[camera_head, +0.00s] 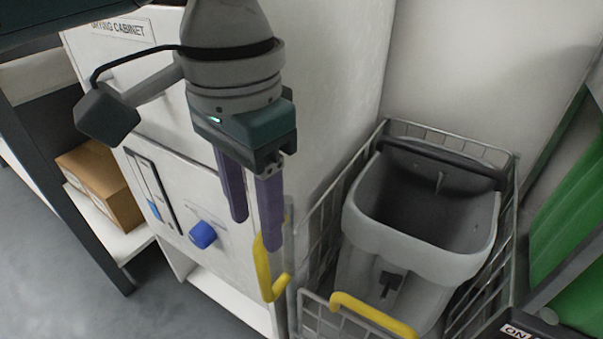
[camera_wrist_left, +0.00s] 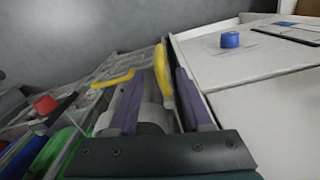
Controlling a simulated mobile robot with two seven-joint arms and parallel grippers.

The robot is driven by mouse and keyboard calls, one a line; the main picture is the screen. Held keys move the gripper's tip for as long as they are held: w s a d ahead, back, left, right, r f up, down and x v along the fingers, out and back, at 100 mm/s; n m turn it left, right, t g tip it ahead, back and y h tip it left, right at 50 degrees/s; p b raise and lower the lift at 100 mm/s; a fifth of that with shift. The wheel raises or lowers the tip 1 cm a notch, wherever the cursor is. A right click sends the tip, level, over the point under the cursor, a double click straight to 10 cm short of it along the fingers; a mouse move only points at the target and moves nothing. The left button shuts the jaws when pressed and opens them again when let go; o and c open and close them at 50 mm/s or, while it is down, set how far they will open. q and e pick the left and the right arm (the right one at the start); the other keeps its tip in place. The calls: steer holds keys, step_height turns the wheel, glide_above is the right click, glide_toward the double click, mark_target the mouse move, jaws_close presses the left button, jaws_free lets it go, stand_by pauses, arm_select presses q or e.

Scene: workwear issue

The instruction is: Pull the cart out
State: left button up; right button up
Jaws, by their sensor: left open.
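The cart (camera_head: 303,240) is a wire-mesh cage holding a grey bin (camera_head: 372,235), standing right of the white drying cabinet (camera_head: 330,90). A yellow bar handle (camera_head: 372,313) crosses its front rim; it also shows in the left wrist view (camera_wrist_left: 112,80). A second, upright yellow handle (camera_head: 264,272) is at the cabinet's front right edge. My left gripper (camera_head: 255,233), with purple fingers, is open above and close to this upright handle. In the left wrist view the upright handle (camera_wrist_left: 163,75) appears between the fingertips (camera_wrist_left: 160,85); contact cannot be told. My right gripper is out of view.
A blue knob (camera_head: 203,235) sticks out of the cabinet front. A cardboard box (camera_head: 100,185) sits on a shelf at left. A wall is behind the cart; green material (camera_head: 570,225) and a dark panel with "ON" are at right. Grey floor (camera_head: 60,290) is clear at lower left.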

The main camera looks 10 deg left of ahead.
mark_target(260, 253)
arm_select(q)
step_height(260, 253, down, 8)
steer(key=b, duration=0.4)
steer(key=shift+s, duration=0.1)
steer(key=shift+c, duration=0.4)
jaws_close()
stand_by(0.7)
